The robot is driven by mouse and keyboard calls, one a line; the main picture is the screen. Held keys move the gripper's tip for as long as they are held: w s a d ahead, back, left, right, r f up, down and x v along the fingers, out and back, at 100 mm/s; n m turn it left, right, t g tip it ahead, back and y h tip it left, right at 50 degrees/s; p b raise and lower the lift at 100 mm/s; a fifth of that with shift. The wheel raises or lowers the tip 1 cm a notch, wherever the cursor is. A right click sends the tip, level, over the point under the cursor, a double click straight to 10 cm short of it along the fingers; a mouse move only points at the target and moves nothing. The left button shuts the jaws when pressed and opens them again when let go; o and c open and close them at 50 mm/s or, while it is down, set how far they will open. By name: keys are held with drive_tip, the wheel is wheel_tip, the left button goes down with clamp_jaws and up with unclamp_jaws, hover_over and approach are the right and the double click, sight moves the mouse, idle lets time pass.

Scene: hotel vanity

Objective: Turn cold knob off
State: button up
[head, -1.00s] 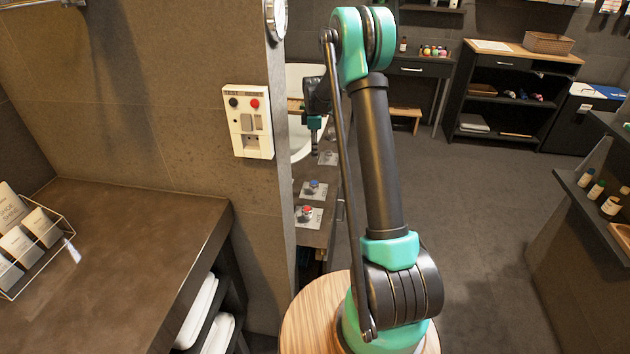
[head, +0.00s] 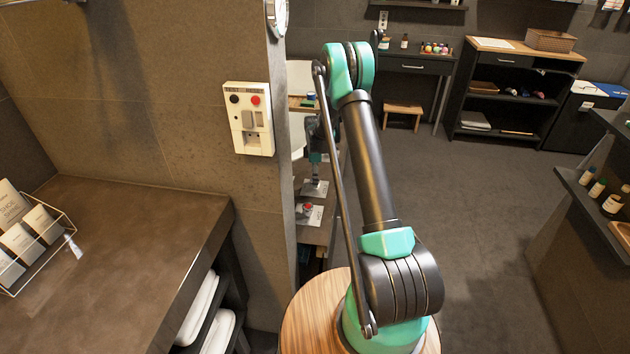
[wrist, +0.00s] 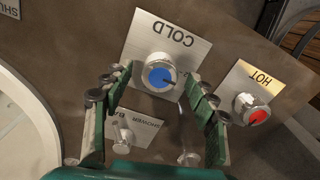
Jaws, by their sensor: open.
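The cold knob (wrist: 159,74) has a blue cap with a dark pointer mark and a metal rim. It sits on a silver plate marked COLD (wrist: 186,45), upside down in the wrist view. My gripper (wrist: 157,80) is open, with one green finger to the left of the knob and one to the right. The knob lies between the fingertips, and I see gaps on both sides; I cannot tell how far above it they are. In the head view the cold plate (head: 318,187) is partly visible under my gripper, which hides the knob.
The red-capped hot knob (wrist: 253,108) stands right of the cold knob, close to my right finger. A white rounded rim (wrist: 25,110) is at left. A wall panel (head: 248,120) stands near my arm.

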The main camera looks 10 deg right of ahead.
drive_tip(key=shift+f, duration=0.75)
drive_tip(key=shift+c, duration=0.4)
drive_tip(key=c, duration=1.1)
